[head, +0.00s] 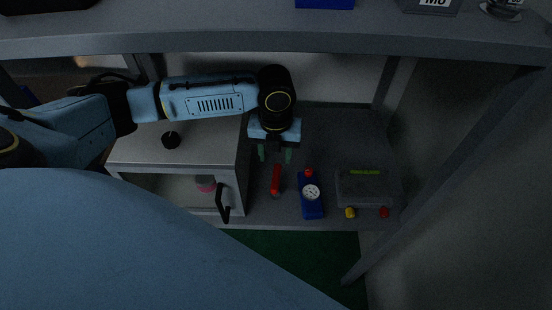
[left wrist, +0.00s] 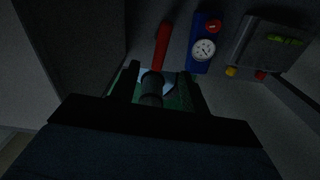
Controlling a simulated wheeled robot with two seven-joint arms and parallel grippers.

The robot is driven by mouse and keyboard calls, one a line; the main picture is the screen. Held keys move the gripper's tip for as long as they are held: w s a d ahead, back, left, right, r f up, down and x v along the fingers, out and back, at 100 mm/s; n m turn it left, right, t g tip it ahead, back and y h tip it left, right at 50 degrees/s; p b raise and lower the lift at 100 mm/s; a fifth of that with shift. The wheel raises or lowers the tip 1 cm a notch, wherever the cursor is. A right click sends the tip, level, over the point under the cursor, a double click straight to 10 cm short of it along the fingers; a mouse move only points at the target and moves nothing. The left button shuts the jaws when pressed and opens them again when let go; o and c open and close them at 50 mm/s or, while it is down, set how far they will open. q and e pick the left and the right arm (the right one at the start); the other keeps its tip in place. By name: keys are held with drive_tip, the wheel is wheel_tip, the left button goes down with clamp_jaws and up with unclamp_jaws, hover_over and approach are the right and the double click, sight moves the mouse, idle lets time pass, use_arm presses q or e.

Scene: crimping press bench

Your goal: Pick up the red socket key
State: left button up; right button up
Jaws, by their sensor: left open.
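The red socket key (head: 276,178) lies on the grey lower shelf, between a white cabinet and a blue gauge block. In the left wrist view its red handle (left wrist: 163,45) points up the picture, and a dark grey cylindrical end (left wrist: 152,88) shows between my fingers. My left gripper (head: 275,154) is open and empty, with its fingers pointing down near the key's far end in the head view. In the left wrist view the gripper (left wrist: 160,88) has a finger on each side of the grey end. I cannot tell its exact height above the key. My right gripper is not in view.
The white cabinet (head: 190,150) with a dark handle stands close on the left. A blue block with a round gauge (head: 311,192) is close on the right, then a grey box (head: 364,188) with yellow and red knobs. An upper shelf edge (head: 300,42) and a slanted post (head: 450,170) frame the space.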

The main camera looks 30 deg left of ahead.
sight(276, 177)
use_arm(q)
wheel_tip(276, 177, down, 12)
drive_tip(key=shift+r+p, duration=0.25)
drive_tip(key=shift+p, duration=0.25)
drive_tip(key=shift+w, duration=0.1)
clamp_jaws()
